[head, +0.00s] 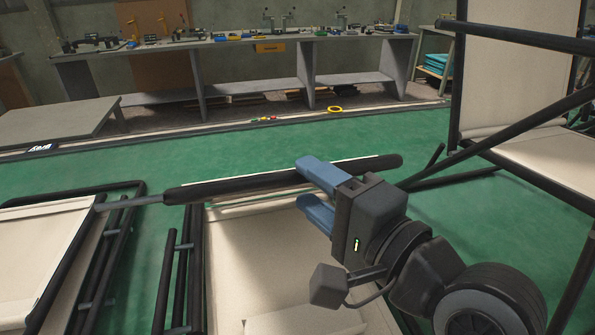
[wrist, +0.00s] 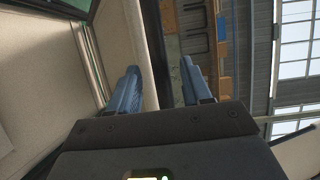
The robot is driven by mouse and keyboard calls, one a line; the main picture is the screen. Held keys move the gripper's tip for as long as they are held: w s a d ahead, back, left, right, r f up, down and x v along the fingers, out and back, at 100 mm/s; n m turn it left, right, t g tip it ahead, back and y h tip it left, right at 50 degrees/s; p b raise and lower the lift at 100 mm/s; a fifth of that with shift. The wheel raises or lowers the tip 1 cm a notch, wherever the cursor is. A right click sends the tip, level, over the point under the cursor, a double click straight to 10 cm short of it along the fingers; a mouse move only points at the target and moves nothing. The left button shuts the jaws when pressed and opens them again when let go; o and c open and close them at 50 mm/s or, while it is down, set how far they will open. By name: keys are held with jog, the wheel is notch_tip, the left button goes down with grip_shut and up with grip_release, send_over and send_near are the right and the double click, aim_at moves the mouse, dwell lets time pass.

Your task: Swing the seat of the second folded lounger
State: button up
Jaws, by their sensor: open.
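The folded lounger (head: 262,235) in the middle has cream fabric and a dark tubular frame, low over the green floor. A dark padded bar (head: 235,184) runs across its far end. My gripper (head: 303,184) is at this bar, its two blue fingers apart. In the wrist view the dark bar (wrist: 154,45) runs between the open fingers (wrist: 158,82), with a gap visible on the right side. I cannot tell whether either finger touches it. Cream fabric (wrist: 38,75) fills the left of the wrist view. The lounger's near part is cut off or hidden behind my arm.
Another folded lounger (head: 40,250) lies close on the left, its dark rails near the middle one. An upright lounger (head: 515,75) with dark tubes stands at the right. A low grey table (head: 55,120) stands back left.

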aim_at(303, 181)
jog(key=shift+x, duration=1.85)
jog(key=shift+c, duration=0.5)
grip_shut()
